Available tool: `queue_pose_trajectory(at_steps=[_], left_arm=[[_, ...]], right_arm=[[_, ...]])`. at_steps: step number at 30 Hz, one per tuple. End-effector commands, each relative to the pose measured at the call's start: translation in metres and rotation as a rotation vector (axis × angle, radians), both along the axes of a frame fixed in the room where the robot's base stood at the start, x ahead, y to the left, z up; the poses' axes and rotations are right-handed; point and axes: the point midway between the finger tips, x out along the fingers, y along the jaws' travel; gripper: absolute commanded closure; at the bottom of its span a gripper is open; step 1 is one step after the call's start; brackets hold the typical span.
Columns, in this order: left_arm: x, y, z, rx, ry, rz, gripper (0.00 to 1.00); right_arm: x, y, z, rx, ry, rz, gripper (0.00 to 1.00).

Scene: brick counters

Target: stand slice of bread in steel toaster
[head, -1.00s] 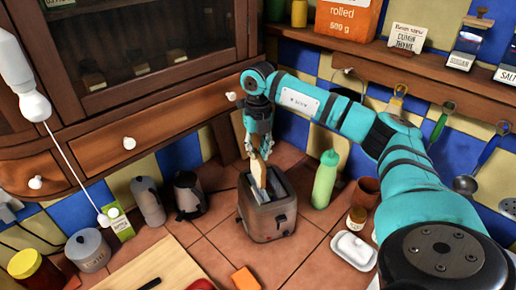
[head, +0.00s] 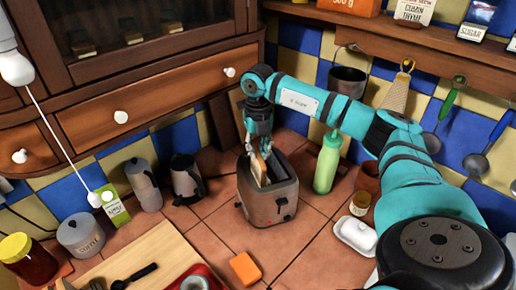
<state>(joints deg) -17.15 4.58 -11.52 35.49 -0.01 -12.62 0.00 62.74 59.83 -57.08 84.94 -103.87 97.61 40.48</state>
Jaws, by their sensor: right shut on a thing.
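The steel toaster (head: 268,203) stands on the tiled counter in the middle of the head view. The slice of bread (head: 258,168) is upright at the toaster's left slot, its lower part hidden inside. My right gripper (head: 260,150) comes down from above and is shut on the slice's upper part, just over the toaster. The other slot, on the right, looks empty. My left gripper does not show.
A green bottle (head: 327,163) stands close to the right of the toaster. An orange sponge-like block (head: 245,269) and a butter dish (head: 355,236) lie in front. A cutting board (head: 160,255) is at front left.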

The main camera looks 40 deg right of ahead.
Motion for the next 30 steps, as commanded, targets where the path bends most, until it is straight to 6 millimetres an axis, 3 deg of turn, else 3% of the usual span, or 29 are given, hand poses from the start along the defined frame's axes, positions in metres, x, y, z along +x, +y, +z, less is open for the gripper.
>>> queue_pose_trajectory(at_steps=[8,9,15,24,30], left_arm=[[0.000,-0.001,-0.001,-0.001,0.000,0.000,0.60],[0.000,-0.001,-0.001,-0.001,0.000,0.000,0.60],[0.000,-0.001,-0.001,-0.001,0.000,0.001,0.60],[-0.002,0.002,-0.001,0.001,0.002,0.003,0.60],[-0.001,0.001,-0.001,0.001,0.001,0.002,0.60]], right_arm=[[0.000,0.000,-0.001,0.001,-0.001,0.000,1.00],[0.000,0.000,-0.001,0.001,-0.001,0.000,0.83],[0.000,0.000,-0.001,0.001,-0.001,0.000,0.57],[0.000,0.000,0.001,0.001,-0.001,0.001,0.57],[0.002,0.000,0.027,0.002,-0.007,0.001,0.57]])
